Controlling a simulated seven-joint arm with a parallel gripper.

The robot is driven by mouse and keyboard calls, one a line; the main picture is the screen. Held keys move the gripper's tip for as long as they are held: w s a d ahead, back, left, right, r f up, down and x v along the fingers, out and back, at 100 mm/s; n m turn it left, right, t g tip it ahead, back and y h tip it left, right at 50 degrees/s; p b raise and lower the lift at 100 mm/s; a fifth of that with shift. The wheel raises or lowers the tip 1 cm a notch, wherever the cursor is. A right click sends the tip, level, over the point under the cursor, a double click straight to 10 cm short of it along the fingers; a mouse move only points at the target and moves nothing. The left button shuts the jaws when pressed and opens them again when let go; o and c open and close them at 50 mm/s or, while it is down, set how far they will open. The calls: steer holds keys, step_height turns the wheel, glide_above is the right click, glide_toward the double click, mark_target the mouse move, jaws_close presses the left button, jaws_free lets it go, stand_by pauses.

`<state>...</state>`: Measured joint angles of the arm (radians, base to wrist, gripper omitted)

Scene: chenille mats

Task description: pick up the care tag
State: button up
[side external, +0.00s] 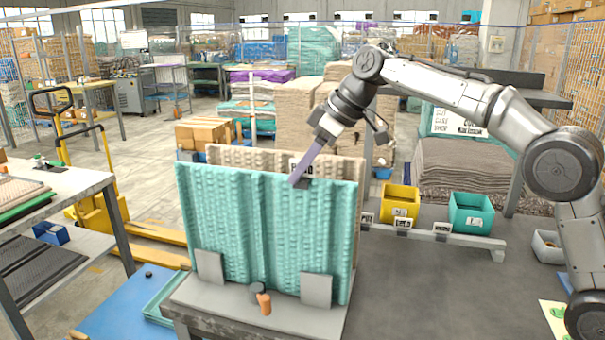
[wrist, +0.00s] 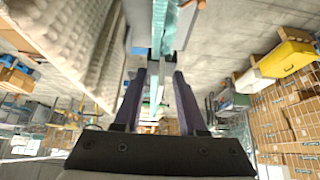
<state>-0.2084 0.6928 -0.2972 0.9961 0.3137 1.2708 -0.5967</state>
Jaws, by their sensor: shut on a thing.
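The teal chenille mat (side external: 225,225) stands upright on a grey stand at centre in the side view. The care tag (side external: 308,170), white with dark print, is at its top edge. My gripper (side external: 294,182) reaches down from the upper right, its purple fingers at the tag and partly covering it. In the wrist view the two fingers of my gripper (wrist: 160,73) close around a thin edge-on strip, and the tag's face cannot be made out. The teal mat (wrist: 170,25) shows edge-on ahead of the fingertips.
A beige mat (side external: 240,157) stands right behind the teal one. Grey plates (side external: 316,291) brace the teal mat's front, near an orange-handled tool (side external: 264,303). Yellow (side external: 399,203) and teal (side external: 471,214) bins stand on the right.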

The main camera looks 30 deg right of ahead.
steer(key=shift+r, duration=0.1)
steer(key=shift+r, duration=1.2)
steer(key=s+d+r, duration=0.4)
steer(key=s+r, duration=0.6)
steer(key=s, duration=0.3)
steer(key=shift+s+d+r, duration=0.15)
steer(key=shift+d+r, duration=0.05)
steer(key=shift+r, duration=2)
stand_by(0.5)
